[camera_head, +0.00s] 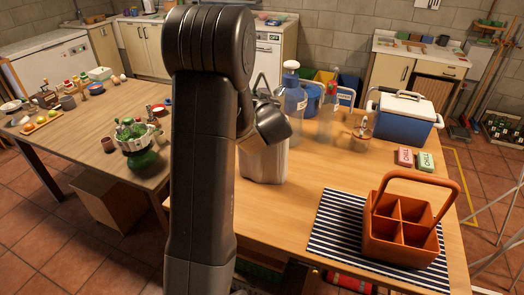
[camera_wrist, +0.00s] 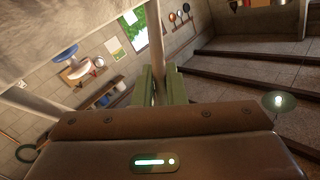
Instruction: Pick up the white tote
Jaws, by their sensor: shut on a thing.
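A pale grey-white tote (camera_head: 263,165) stands upright on the wooden table, partly hidden behind my arm, with a thin loop handle showing above it. In the head view my dark arm covers the tote's left part, and my gripper's fingers are hidden. In the wrist view my gripper (camera_wrist: 160,85) shows two green fingers close together on a thin pale strip, which looks like the tote's handle.
Right behind the tote stand a blue pump bottle (camera_head: 292,98) and a clear bottle (camera_head: 328,127). A blue cooler (camera_head: 402,128) stands at the back right. An orange caddy (camera_head: 402,245) sits on a striped mat (camera_head: 322,232) at the front right.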

